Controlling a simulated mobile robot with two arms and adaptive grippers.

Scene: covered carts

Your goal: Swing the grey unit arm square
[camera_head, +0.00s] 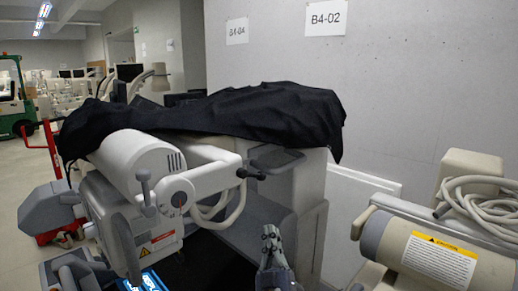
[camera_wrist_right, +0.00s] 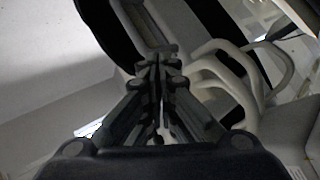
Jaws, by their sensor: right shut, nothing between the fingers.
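The grey unit (camera_head: 140,162) stands at the left-centre of the head view, partly under a black cloth (camera_head: 240,112). Its pale arm (camera_head: 212,179) reaches right from a round joint and ends in a dark knob (camera_head: 250,173). A pale cable loops below that arm. My right gripper (camera_head: 271,234) is shut and empty, pointing up, below and slightly right of the knob and apart from it. In the right wrist view my right gripper (camera_wrist_right: 160,62) has its fingers together, with pale curved cable (camera_wrist_right: 232,72) beyond to the right. I cannot make out my left gripper.
A grey cylinder with a yellow caution label (camera_head: 440,259) and a coiled hose (camera_head: 478,197) stand at the right. A concrete wall (camera_head: 420,80) closes off the back. A red trolley (camera_head: 50,148) and a green vehicle (camera_head: 14,106) stand at the far left beside open floor.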

